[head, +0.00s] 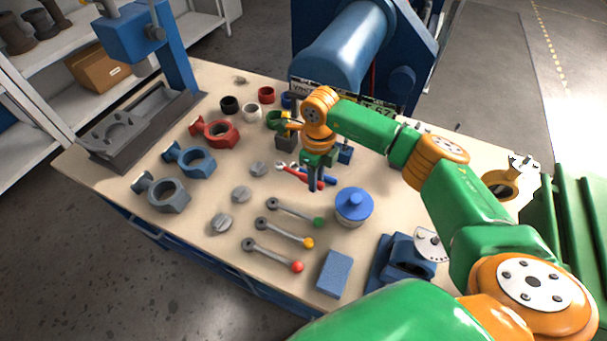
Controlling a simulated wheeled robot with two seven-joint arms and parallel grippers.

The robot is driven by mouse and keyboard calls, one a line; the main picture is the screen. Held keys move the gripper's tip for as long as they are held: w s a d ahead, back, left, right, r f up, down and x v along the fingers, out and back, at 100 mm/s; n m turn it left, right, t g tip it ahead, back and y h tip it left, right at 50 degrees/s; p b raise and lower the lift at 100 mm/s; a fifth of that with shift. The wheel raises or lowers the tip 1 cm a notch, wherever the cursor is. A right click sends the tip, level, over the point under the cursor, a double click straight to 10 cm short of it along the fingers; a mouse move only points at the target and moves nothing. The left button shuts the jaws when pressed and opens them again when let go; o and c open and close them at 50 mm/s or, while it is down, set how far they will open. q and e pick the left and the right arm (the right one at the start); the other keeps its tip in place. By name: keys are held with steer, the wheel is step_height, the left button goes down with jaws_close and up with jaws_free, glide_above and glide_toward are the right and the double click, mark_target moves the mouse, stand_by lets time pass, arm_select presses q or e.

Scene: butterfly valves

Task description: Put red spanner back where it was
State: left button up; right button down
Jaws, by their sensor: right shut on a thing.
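The red spanner (292,174) lies at a slant near the middle of the wooden tabletop, its jaw end to the left. My right gripper (316,184) points down and is shut on the red spanner near its right end, low over the table. I cannot tell whether the spanner touches the tabletop. A blue spanner (329,181) lies close by and is partly hidden behind the gripper fingers. My left gripper is not in view.
A blue lidded pot (354,206) stands right of the gripper. Levers with green, yellow (285,234) and red knobs lie in front. Valve bodies (195,160) and grey discs (241,194) are to the left. Coloured rings (252,112) and a big blue machine (345,50) are behind.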

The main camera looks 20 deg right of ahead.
mark_target(318, 204)
steer(key=shift+s+d+f, duration=0.1)
steer(key=shift+s+d, duration=0.05)
steer(key=shift+s, duration=0.1)
steer(key=shift+s+d+f+b, duration=0.25)
steer(key=shift+s+f+b, duration=0.35)
steer(key=shift+s+b, duration=0.15)
steer(key=f+b, duration=0.2)
steer(key=f, duration=0.1)
steer(key=f+b, duration=0.1)
steer(key=shift+w+a+f+b, duration=0.15)
steer(key=shift+w+f+b, duration=0.15)
steer(key=shift+w+f, duration=0.1)
steer(key=shift+s+f, duration=0.1)
steer(key=shift+f, duration=0.1)
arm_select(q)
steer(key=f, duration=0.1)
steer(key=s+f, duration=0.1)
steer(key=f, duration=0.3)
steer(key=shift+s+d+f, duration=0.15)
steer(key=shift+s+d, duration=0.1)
arm_select(e)
steer(key=shift+r, duration=0.1)
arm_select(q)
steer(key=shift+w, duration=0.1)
arm_select(e)
steer(key=c, duration=0.7)
jaws_free()
steer(key=shift+o, duration=0.2)
